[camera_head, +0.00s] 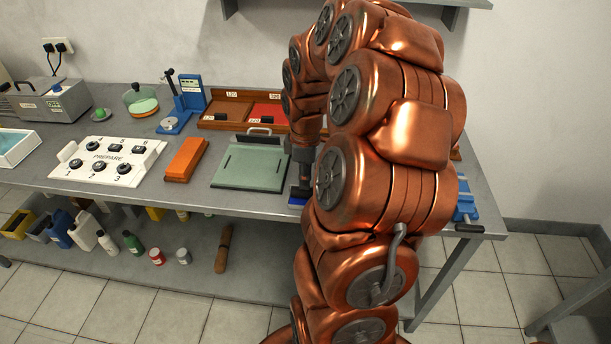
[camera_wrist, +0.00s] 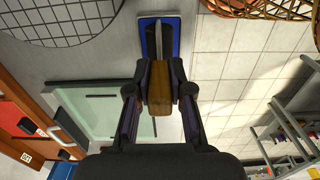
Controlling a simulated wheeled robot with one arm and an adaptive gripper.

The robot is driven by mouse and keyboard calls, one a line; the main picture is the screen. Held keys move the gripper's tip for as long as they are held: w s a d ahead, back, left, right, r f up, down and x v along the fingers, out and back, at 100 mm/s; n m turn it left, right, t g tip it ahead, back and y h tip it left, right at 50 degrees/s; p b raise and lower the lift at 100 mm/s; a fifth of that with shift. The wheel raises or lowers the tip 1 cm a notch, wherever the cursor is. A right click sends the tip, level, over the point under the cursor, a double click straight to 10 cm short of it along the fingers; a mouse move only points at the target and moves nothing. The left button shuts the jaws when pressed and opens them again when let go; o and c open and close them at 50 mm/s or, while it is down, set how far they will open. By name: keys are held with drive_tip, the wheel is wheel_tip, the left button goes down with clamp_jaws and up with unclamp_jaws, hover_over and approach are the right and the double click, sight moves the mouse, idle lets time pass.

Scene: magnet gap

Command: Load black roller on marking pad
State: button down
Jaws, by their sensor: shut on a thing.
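My gripper (camera_wrist: 158,90) is shut on a brown wooden handle (camera_wrist: 158,112) in the wrist view. A dark, narrow part with a light streak (camera_wrist: 158,42) extends from it over the blue pad; this looks like the black roller, seen end-on. The blue marking pad (camera_wrist: 173,36) has a pale rim and lies just beyond the fingertips. I cannot tell whether the roller touches it. In the head view my gripper (camera_head: 302,180) points down at the front bench edge, right over the blue pad (camera_head: 297,202); my arm hides much of this spot.
Compartmented tray (camera_head: 204,122) stands behind. A blue vise (camera_head: 466,204) is at the right bench end. Bottles fill the lower shelf.

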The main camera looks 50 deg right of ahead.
drive_tip(key=shift+f, duration=0.3)
idle(0.4)
idle(0.6)
drive_tip(key=shift+r+p, duration=0.55)
drive_tip(key=shift+r, duration=3)
